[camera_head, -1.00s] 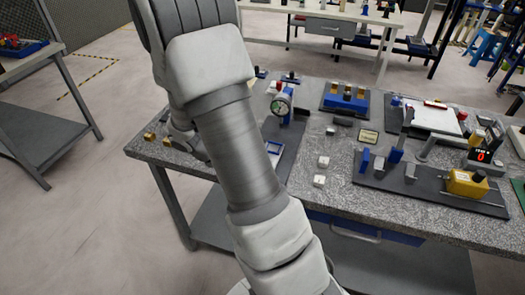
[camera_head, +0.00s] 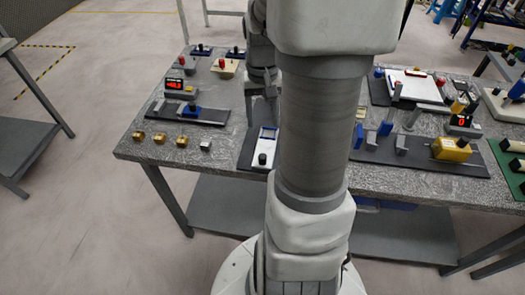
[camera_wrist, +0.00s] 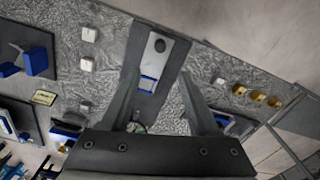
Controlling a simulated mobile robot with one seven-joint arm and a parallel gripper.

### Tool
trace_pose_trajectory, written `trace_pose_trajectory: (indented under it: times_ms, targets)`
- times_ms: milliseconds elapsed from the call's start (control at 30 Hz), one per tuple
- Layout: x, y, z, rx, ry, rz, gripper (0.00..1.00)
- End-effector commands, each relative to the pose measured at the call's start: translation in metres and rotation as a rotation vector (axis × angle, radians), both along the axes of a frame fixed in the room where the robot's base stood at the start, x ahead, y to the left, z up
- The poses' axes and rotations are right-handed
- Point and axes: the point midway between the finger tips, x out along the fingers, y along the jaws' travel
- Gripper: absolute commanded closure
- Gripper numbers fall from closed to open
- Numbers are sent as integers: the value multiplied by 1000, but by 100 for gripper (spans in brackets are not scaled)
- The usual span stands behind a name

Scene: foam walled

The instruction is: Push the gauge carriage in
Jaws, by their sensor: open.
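A grey-white carriage with a black knob (camera_head: 262,158) sits with a blue frame (camera_head: 267,133) on a dark base plate (camera_head: 246,153). In the wrist view the knobbed carriage (camera_wrist: 152,62), blue frame (camera_wrist: 148,84) and plate (camera_wrist: 172,92) lie beyond my fingers. A round dial gauge (camera_wrist: 137,127) shows partly between the fingers, nearer the palm; in the head view my arm hides it. My gripper (camera_head: 262,105) is open and empty, pointing down above the plate's far part. In the wrist view its fingertips (camera_wrist: 159,74) are spread either side of the plate. I cannot tell its height.
To the left stand a red-digit display (camera_head: 175,85), a blue slide (camera_head: 192,112) and several brass pieces (camera_head: 159,138). To the right stand a yellow block (camera_head: 451,149) on a dark plate and another red display (camera_head: 461,121). The table's front edge is clear before the plate.

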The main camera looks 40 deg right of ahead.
Motion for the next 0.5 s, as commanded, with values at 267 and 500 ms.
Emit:
trace_pose_trajectory:
  times_ms: [267, 500]
  targets:
    - [-1, 1, -65, 5, 7, 1, 39]
    - [-1, 1, -113, 4, 6, 2, 39]
